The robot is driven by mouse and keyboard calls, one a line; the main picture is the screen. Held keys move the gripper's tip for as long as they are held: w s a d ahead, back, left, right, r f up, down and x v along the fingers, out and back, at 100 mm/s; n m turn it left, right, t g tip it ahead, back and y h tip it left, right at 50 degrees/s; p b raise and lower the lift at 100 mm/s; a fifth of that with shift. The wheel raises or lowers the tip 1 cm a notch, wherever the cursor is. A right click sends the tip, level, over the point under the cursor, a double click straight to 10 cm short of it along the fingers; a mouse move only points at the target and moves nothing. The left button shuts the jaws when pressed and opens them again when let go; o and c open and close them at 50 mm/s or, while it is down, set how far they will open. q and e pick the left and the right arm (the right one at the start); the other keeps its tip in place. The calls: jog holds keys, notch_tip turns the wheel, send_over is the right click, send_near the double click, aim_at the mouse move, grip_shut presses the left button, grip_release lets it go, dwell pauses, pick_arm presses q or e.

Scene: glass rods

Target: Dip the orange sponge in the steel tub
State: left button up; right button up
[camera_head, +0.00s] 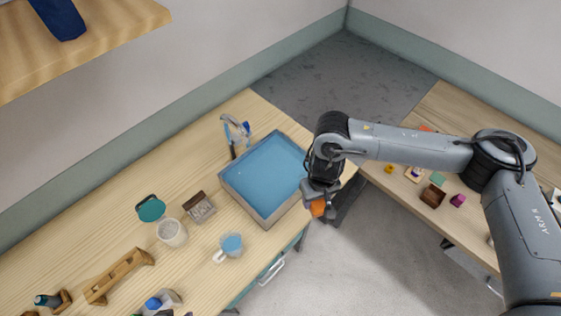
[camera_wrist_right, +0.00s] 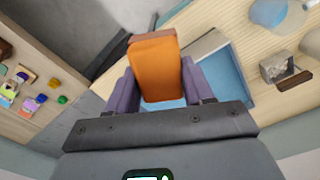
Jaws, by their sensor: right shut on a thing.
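The orange sponge (camera_head: 318,208) is in my right gripper (camera_head: 318,196), which is shut on it. In the right wrist view the sponge (camera_wrist_right: 155,66) sits between the two purple fingers of my right gripper (camera_wrist_right: 157,88). The steel tub (camera_head: 228,182) stands on the left wooden table and holds blue liquid. The gripper and sponge are in the air just beyond the tub's right corner, not over the liquid. In the right wrist view part of the tub (camera_wrist_right: 207,46) shows behind the sponge. My left gripper is not in view.
A faucet (camera_head: 235,130) stands behind the tub. A blue-filled cup (camera_head: 231,245), a small wooden box (camera_head: 199,208), a clear jar (camera_head: 171,232) and a wooden rack (camera_head: 118,275) stand nearby. A second table (camera_head: 462,232) at right holds several small blocks. Floor lies between the tables.

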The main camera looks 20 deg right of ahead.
notch_tip(320, 180, up, 4)
jog(key=p, duration=0.3)
jog(key=shift+f+p, duration=0.2)
jog(key=shift+p, duration=0.2)
jog(key=shift+r+p, duration=0.45)
jog(key=shift+r, duration=0.3)
jog(key=shift+w, duration=0.1)
